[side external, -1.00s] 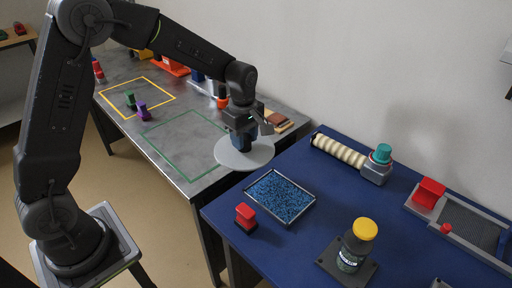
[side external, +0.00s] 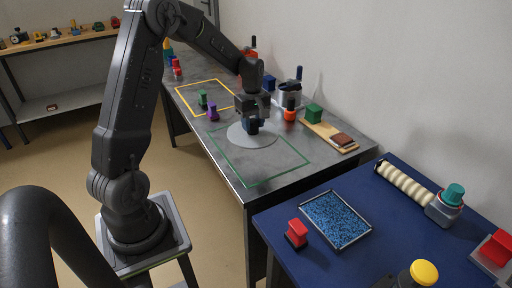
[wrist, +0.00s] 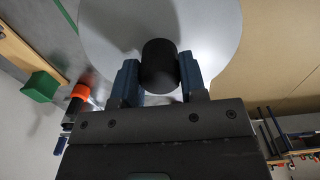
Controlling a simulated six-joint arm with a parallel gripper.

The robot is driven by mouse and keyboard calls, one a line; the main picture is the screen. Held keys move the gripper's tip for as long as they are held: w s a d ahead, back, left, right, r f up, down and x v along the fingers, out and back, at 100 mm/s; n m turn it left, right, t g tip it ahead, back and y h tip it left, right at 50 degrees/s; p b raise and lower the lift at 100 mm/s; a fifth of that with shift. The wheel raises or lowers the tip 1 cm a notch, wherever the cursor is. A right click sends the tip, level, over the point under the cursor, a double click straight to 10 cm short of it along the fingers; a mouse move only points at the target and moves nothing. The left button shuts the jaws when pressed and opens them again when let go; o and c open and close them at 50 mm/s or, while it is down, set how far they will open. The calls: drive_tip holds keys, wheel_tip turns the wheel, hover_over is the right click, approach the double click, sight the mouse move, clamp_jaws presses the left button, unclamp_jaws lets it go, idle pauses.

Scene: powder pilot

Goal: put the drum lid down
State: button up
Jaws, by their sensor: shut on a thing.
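The drum lid is a flat pale grey disc (side external: 252,136) with a black cylindrical knob, which shows in the wrist view (wrist: 158,64). My gripper (side external: 252,124) is shut on the knob, with one blue finger on each side of it. The lid is level over the grey steel table (side external: 285,170), across the far end of the green outlined rectangle (side external: 247,185). I cannot tell whether the lid touches the table or hangs just above it. The wrist view also shows my gripper (wrist: 158,78) and the lid's disc (wrist: 105,35).
A purple item (side external: 213,113) and a green item (side external: 203,100) stand left of the lid, by the yellow outline (side external: 182,97). The near green area is clear.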

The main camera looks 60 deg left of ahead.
sight(267, 130)
drive_tip(key=s+a, duration=0.1)
drive_tip(key=a, duration=0.1)
drive_tip(key=s+a, duration=0.1)
drive_tip(key=a, duration=0.1)
drive_tip(key=s+a, duration=0.1)
drive_tip(key=a, duration=0.1)
drive_tip(key=shift+s+f, duration=0.15)
drive_tip(key=shift+s, duration=0.2)
drive_tip(key=shift+a+f, duration=0.1)
drive_tip(key=shift+f, duration=0.05)
drive_tip(key=w+d+f, duration=0.2)
drive_tip(key=w, duration=0.1)
drive_tip(key=w+d+f, duration=0.2)
drive_tip(key=w, duration=0.1)
drive_tip(key=w+d+f, duration=0.2)
drive_tip(key=shift+w+d+f, duration=0.3)
drive_tip(key=shift+w+f, duration=0.05)
drive_tip(key=shift+w, duration=0.05)
drive_tip(key=shift+f, duration=2.05)
drive_tip(key=shift+f, duration=0.15)
drive_tip(key=o, duration=0.9)
drive_tip(key=shift+o, duration=0.2)
